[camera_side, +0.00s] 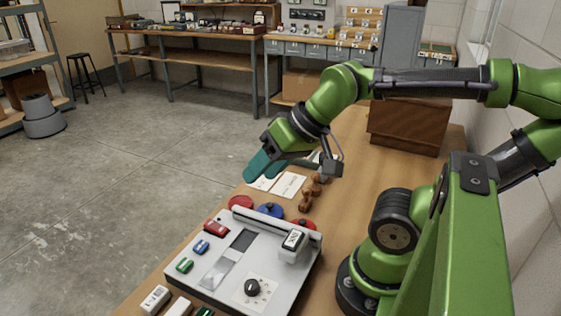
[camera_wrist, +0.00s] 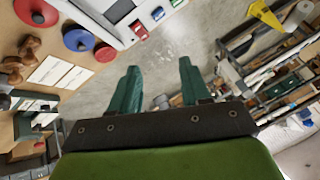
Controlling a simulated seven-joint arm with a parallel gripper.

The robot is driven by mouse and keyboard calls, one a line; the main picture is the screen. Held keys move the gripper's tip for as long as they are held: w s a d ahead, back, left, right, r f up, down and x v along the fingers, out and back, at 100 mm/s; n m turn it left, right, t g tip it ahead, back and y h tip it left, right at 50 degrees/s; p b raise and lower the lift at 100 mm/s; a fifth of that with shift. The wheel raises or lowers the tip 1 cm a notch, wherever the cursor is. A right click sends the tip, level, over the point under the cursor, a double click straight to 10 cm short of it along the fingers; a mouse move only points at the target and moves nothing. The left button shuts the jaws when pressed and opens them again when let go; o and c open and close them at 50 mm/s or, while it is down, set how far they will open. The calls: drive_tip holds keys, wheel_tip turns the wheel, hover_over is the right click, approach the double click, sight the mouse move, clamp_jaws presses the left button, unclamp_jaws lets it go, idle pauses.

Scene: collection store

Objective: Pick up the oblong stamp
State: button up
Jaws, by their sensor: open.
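Two brown wooden hand stamps stand close together on the table, just right of the white cards. In the side view they are a nearer stamp (camera_side: 305,202) and a farther stamp (camera_side: 317,187), partly behind it. In the wrist view both show at the left edge, one stamp (camera_wrist: 29,45) and another stamp (camera_wrist: 11,70). I cannot tell which one has the oblong base. My gripper (camera_side: 262,166) is open and empty, held above and left of the stamps, with its teal fingers apart. In the wrist view my gripper (camera_wrist: 159,66) has bare floor between its fingers.
White cards (camera_side: 289,185) lie beside the stamps. Red and blue round pads (camera_side: 270,210) lie between the cards and a white device (camera_side: 218,262) with a raised bar. A brown wooden box (camera_side: 407,128) stands farther back. The table's left edge drops to open floor.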

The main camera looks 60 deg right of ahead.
idle(0.3)
drive_tip(key=shift+o, duration=1.1)
